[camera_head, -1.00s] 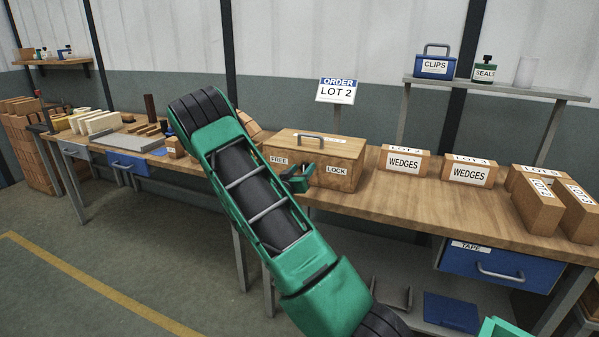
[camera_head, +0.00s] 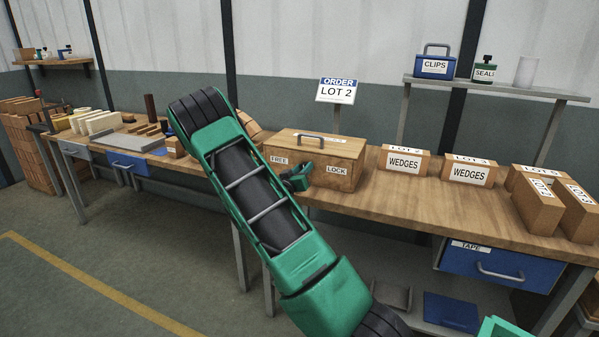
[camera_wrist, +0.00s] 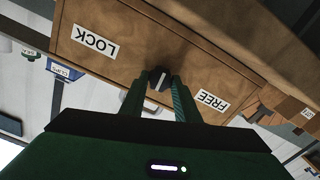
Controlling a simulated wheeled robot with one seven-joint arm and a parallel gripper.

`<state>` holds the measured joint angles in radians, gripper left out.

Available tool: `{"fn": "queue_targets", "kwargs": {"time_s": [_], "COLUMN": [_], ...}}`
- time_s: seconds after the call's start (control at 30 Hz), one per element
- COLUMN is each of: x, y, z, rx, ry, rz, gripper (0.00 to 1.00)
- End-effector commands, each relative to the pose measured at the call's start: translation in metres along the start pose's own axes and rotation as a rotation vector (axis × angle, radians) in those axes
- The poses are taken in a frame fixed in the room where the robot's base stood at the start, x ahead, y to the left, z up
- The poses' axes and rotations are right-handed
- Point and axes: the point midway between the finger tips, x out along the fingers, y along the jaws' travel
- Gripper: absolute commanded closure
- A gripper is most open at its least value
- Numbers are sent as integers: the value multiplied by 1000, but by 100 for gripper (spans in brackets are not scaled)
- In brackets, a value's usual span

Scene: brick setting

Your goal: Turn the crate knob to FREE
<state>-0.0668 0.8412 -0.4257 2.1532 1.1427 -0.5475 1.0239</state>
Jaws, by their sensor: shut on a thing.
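The wooden crate (camera_head: 318,149) stands on the bench with a handle on its lid. Its front carries a FREE label (camera_head: 279,160) on the left and a LOCK label (camera_head: 337,170) on the right. My gripper (camera_head: 299,177) is at the crate front between the labels. In the wrist view, where the labels appear upside down, my gripper (camera_wrist: 168,88) is shut on the dark knob (camera_wrist: 158,79). A pale mark shows on the knob, but I cannot tell clearly which label it points to. In the head view my gripper hides the knob.
Boxes marked WEDGES (camera_head: 404,161) stand right of the crate, with more boxes (camera_head: 538,207) at the bench's right end. An ORDER LOT 2 sign (camera_head: 337,90) stands behind. Bare bench (camera_head: 420,195) lies to the crate's right.

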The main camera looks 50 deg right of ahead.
Motion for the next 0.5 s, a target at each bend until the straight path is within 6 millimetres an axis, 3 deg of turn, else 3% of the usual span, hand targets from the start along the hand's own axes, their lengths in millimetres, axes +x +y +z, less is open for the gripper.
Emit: {"fn": "queue_targets", "kwargs": {"time_s": [0.5], "x": [1], "y": [-4], "z": [-1], "rx": [-433], "ry": [5], "rz": [-3], "gripper": [94]}}
